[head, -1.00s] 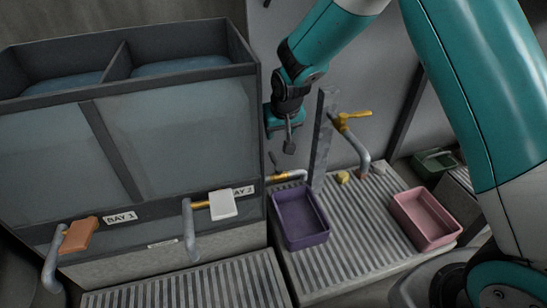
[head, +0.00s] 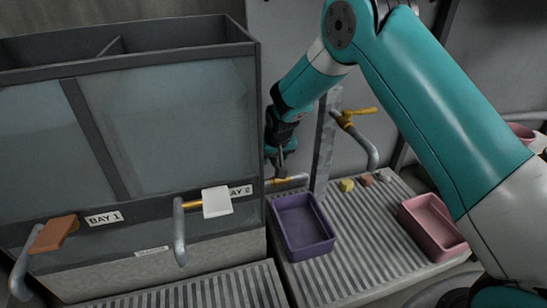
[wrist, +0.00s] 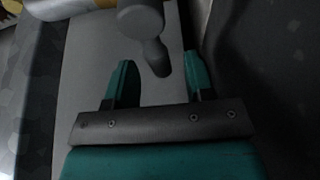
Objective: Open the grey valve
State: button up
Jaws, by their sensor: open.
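The grey valve's handle (wrist: 151,42) shows in the wrist view, a dark grey lever with a rounded hub. Its tip lies between the two fingertips of my gripper (wrist: 159,66), which is open. In the head view my gripper (head: 280,163) is low behind the right corner of the tank and hides most of the handle. The brass fitting and grey spout (head: 291,181) of this valve show just below it. I cannot tell whether a finger touches the handle.
A purple bin (head: 303,226) stands under the spout on the slatted bench, a pink bin (head: 433,228) to its right. A metal post (head: 325,145) and a yellow-handled tap (head: 357,118) are close right of my gripper. White (head: 216,202) and orange (head: 54,233) handles are on the tank front.

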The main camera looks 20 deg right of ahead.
grip_shut()
jog(key=shift+d+r+m+p, duration=0.2)
jog(key=shift+r+m+p, duration=0.25)
jog(key=shift+p, duration=0.7)
jog(key=shift+s+d+m+h+p, duration=0.1)
jog(key=shift+d+m+h+p, duration=0.1)
jog(key=shift+m+h+p, duration=0.35)
jog(key=m+p, duration=0.1)
jog(key=d+m+p, duration=0.1)
jog(key=shift+s+d+f+m+h, duration=0.1)
jog(key=shift+s+f+m+h, duration=0.05)
jog(key=shift+f+m+h, duration=0.2)
grip_release()
